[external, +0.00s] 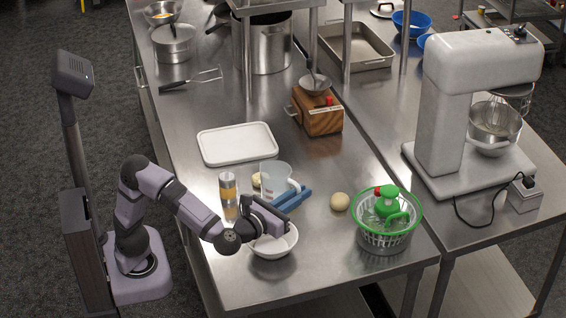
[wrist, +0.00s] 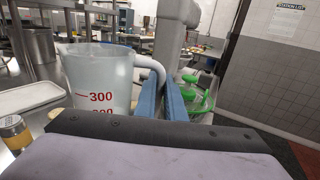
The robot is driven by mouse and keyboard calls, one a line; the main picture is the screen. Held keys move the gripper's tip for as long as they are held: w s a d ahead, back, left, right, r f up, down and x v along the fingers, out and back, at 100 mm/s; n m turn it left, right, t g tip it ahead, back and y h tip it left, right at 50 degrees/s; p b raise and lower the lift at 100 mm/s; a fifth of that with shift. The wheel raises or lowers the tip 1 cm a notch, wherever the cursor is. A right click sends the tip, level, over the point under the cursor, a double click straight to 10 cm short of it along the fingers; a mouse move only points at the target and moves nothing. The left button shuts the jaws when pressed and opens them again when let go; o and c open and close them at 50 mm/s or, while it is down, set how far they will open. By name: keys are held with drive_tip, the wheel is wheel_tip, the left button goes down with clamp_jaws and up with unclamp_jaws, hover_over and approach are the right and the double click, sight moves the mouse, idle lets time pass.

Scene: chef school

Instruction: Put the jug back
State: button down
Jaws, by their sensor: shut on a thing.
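The jug (external: 274,176) is a translucent measuring jug in the middle of the near steel table, left of my gripper's fingers. In the wrist view the jug (wrist: 98,78) stands upright with red markings, and its white handle (wrist: 150,66) curves to the blue fingers. My gripper (external: 294,195) is shut on the jug's handle; its fingers also show in the wrist view (wrist: 173,92). The lower part of the jug is hidden in the wrist view. I cannot tell whether its base touches the table.
A white bowl (external: 273,246) sits beneath my wrist. A dough ball (external: 340,201) and green salad spinner (external: 388,222) are to the right, a wooden box (external: 318,121) behind.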

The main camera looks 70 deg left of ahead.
drive_tip(key=w+a+n+g+y+p, duration=0.1)
drive_tip(key=w+a+y+p, duration=0.1)
drive_tip(key=w+a, duration=1.5)
drive_tip(key=w+a+f+n+g+y+p, duration=0.1)
drive_tip(key=w+a, duration=0.4)
drive_tip(key=a, duration=0.4)
drive_tip(key=w+a+f, duration=0.1)
drive_tip(key=w+a, duration=0.3)
drive_tip(key=a, duration=0.5)
drive_tip(key=shift+w+f+p, duration=0.1)
drive_tip(key=shift+f+p, duration=0.7)
drive_tip(key=shift+f, duration=6.7)
drive_tip(key=shift+f, duration=0.2)
drive_tip(key=c, duration=1.8)
unclamp_jaws()
drive_tip(key=shift+c, duration=0.2)
drive_tip(key=shift+r, duration=0.1)
